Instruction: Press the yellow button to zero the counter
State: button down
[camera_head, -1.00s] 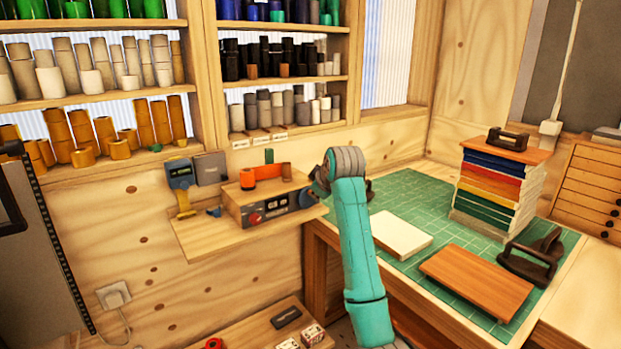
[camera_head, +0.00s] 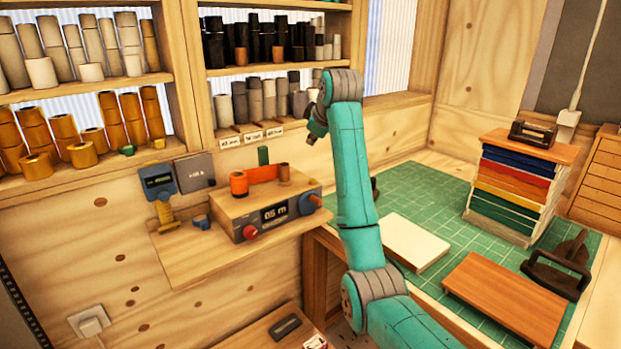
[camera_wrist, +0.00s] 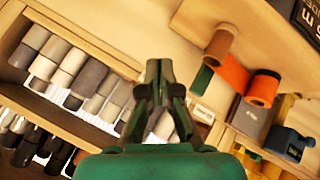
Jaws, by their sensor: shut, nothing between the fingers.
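The counter box (camera_head: 262,208) is a wooden block with a dark display reading about "05 m", a red knob (camera_head: 250,232) and a blue knob (camera_head: 310,203). It sits on a wooden wall ledge. An orange roll and strip (camera_head: 262,175) lie on top; they also show in the wrist view (camera_wrist: 234,73). I cannot make out a yellow button on the box. My gripper (camera_head: 312,138) is above and right of the box, apart from it, partly hidden by my arm. In the wrist view my gripper (camera_wrist: 158,66) is shut and empty.
A blue-grey device with a yellow part (camera_head: 160,190) stands left of the box. Shelves of rolls (camera_head: 270,97) are behind and above. A green cutting mat (camera_head: 420,185) at right bears a white slab, a wooden board (camera_head: 505,297) and a stack of coloured sheets (camera_head: 512,185).

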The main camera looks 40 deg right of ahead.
aim_at(313, 181)
jog(key=shift+f, duration=4.4)
jog(key=shift+f, duration=0.15)
jog(key=shift+f, duration=0.3)
jog(key=shift+f, duration=0.5)
jog(key=shift+r, duration=0.95)
